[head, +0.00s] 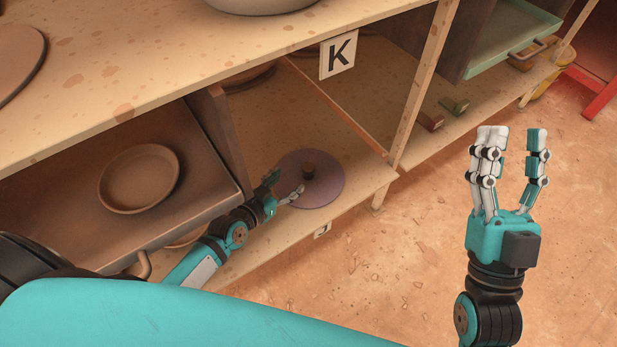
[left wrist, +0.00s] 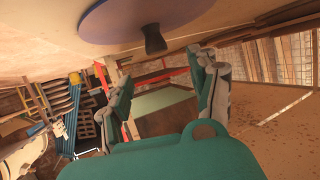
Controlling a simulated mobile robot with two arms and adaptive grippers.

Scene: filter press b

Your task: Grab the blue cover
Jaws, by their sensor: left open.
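The blue cover, a flat purplish-blue disc (head: 326,188) with a dark knob (head: 308,171), lies on the lower shelf under the K sign. In the left wrist view the disc (left wrist: 115,22) shows at the top, with its knob (left wrist: 154,42) pointing toward the space between the fingers. My left gripper (head: 284,184) is open at the near left side of the cover, close to the knob. In the left wrist view its fingers (left wrist: 165,78) are spread with nothing between them. My right gripper (head: 514,142) is open and empty, raised over the floor at the right.
A tray (head: 60,215) with a brown dish (head: 139,179) is at the left. The upper shelf (head: 150,70) overhangs the compartment. The floor (head: 400,260) at the right is clear.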

